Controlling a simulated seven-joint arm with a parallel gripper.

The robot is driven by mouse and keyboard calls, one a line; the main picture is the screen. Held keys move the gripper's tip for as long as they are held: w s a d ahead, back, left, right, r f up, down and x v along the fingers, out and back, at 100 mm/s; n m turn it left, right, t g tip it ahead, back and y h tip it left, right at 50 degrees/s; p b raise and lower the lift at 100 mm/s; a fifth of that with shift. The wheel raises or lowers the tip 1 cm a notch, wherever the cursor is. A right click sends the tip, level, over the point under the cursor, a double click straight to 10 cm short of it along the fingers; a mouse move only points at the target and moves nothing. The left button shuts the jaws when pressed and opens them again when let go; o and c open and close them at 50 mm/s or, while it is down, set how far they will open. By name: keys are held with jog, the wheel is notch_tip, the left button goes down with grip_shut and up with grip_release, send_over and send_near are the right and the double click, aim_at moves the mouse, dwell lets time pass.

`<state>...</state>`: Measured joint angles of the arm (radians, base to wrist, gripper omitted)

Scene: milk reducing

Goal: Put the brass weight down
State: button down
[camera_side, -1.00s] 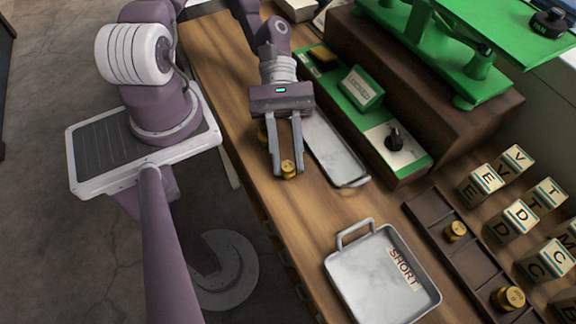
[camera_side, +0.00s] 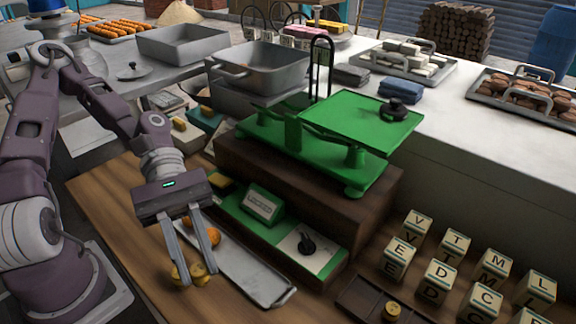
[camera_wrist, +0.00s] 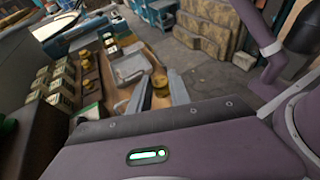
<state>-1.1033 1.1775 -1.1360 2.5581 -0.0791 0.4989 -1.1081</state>
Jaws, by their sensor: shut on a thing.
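My gripper (camera_side: 197,276) is shut on a brass weight (camera_side: 199,270), low over the wooden bench at the left edge of a long metal tray. In the wrist view the brass weight (camera_wrist: 160,82) shows between the two fingers. Whether it touches the bench I cannot tell. A rounded orange-brass thing (camera_side: 209,236) shows behind the right finger, partly hidden.
The long metal tray (camera_side: 262,280) lies right of my gripper. Behind it are a green panel with a black knob (camera_side: 307,244) and a green scale (camera_side: 345,120). Lettered blocks (camera_side: 440,278) and a dark slotted rack (camera_side: 365,298) stand at right. Bare bench (camera_side: 115,215) lies left.

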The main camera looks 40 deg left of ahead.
jog(key=w+d+r+n+t+h, duration=0.1)
jog(key=w+d+r+n+t, duration=0.1)
jog(key=w, duration=0.3)
jog(key=w+d+r+n+t, duration=0.1)
jog(key=w+r+n+t, duration=0.15)
jog(key=w, duration=0.25)
notch_tip(320, 180, up, 17)
jog(key=n+t+y, duration=0.4)
jog(key=n+t, duration=0.5)
jog(key=t, duration=0.1)
send_over(331, 118)
notch_tip(331, 118, down, 7)
jog(key=shift+r, duration=0.1)
jog(key=c, duration=1.2)
grip_release()
